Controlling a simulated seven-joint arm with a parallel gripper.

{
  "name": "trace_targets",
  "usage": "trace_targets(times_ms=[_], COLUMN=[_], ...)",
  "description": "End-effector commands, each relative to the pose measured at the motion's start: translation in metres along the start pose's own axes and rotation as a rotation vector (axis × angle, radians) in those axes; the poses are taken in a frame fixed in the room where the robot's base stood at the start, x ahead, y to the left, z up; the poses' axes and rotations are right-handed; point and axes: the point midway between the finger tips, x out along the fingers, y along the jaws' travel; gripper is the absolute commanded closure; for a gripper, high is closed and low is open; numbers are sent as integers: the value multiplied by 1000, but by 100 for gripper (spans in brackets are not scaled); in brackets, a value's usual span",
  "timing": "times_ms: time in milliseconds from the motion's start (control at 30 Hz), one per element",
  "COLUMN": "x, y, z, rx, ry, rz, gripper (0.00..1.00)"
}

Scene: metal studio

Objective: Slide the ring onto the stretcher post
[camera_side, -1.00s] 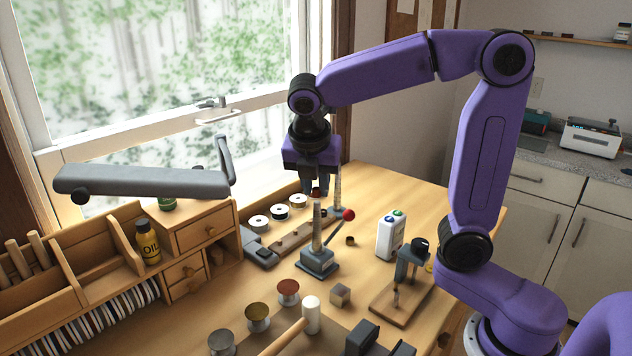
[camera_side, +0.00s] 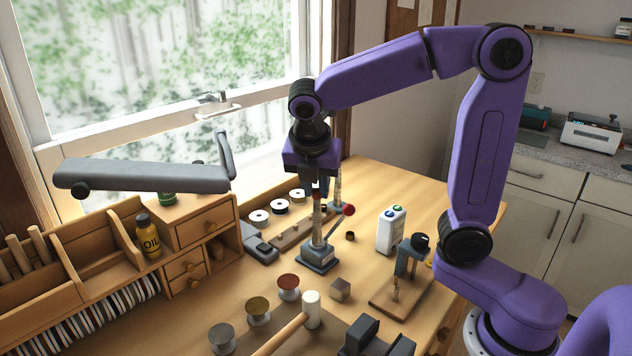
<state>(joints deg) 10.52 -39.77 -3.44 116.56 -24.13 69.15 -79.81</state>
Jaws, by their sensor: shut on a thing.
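The stretcher (camera_side: 318,262) stands on the bench with a dark square base. Its tapered post (camera_side: 317,228) is upright, and a lever with a red ball (camera_side: 348,210) sits beside it. My gripper (camera_side: 320,193) points straight down over the post, its fingertips at the post's upper end. It is shut on a small copper-coloured ring (camera_side: 317,193), mostly hidden by the fingers. The ring looks level with the post's top, but I cannot tell whether it is around the post or just in front of or above it.
A hammer (camera_side: 311,310) and several round-topped pieces (camera_side: 258,306) lie in front.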

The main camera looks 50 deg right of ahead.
Motion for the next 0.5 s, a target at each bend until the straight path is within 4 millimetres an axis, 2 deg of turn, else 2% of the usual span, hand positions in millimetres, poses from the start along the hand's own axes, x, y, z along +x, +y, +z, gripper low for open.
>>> trace_targets(times_ms=[500], x=[10], y=[0], z=[-4], rx=[0], ry=[-1], rz=[-1], gripper=[100])
